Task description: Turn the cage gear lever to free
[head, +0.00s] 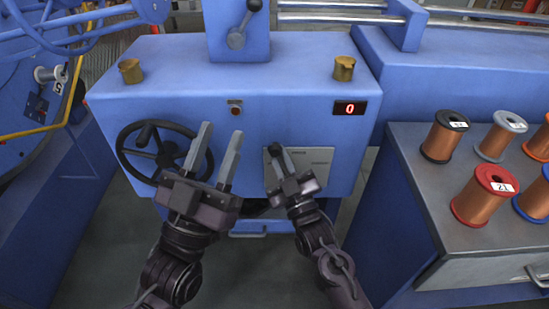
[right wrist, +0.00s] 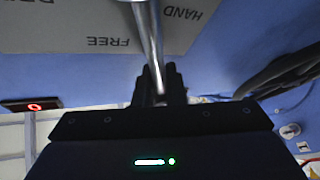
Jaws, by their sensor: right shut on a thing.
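The cage gear lever shows in the right wrist view as a silver rod (right wrist: 150,35). It runs down between my right gripper's fingers (right wrist: 160,88). Behind it is a grey label plate (right wrist: 60,25) with the words FREE and HAND upside down and a third word cut off at the top edge. The rod crosses between FREE and HAND in that view. In the head view my right gripper (head: 284,165) is at the plate (head: 318,160), shut on the lever, and covers part of it. My left gripper (head: 220,142) is open and empty, in front of the blue cabinet.
A black handwheel (head: 128,150) is left of and behind my left gripper. A red button (head: 235,108) and a display reading 0 (head: 349,109) sit on the cabinet front. A bench (head: 415,215) with several wire spools stands at the right.

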